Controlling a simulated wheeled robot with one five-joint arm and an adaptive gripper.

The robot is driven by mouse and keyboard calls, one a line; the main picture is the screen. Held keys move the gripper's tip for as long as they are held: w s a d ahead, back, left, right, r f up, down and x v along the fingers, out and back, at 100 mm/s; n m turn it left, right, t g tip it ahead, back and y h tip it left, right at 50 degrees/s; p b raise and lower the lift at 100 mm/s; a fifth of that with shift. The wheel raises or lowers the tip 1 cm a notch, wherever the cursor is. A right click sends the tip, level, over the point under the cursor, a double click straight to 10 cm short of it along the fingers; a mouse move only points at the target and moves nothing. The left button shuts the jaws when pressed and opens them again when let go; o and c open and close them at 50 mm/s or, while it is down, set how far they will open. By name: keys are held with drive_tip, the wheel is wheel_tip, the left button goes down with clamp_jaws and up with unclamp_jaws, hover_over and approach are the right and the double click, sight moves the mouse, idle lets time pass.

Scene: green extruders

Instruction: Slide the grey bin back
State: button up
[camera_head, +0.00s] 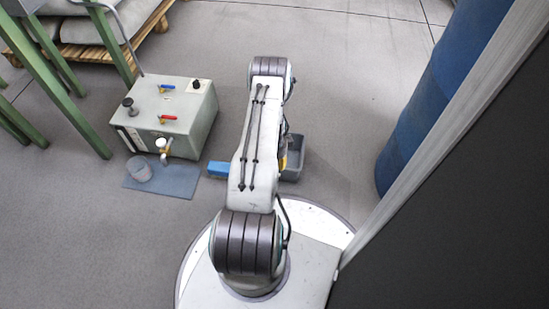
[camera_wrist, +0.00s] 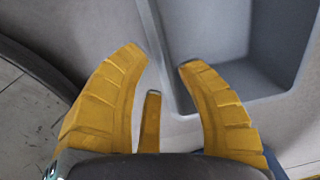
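The grey bin (camera_head: 292,173) stands on the floor just right of my arm in the head view, partly hidden by the arm. In the wrist view the grey bin (camera_wrist: 210,30) fills the upper right, its empty-looking inside visible. My gripper (camera_wrist: 163,63) is open. Its two yellow fingers stand apart, with the bin's left rim showing between them. The right fingertip overlaps the rim and the left one is outside it. A narrow third yellow piece shows between them. I cannot tell whether any finger touches the bin. In the head view the arm mostly hides the gripper.
A blue item (camera_head: 218,168) lies left of my arm. A grey box machine (camera_head: 165,115) with valves stands farther left, with a cup (camera_head: 139,169) on a blue-grey mat (camera_head: 180,181) before it. A blue drum (camera_head: 430,105) stands at right. Floor behind the bin is clear.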

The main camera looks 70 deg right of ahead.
drive_tip(key=shift+a+r, duration=0.15)
drive_tip(key=shift+r, duration=1.45)
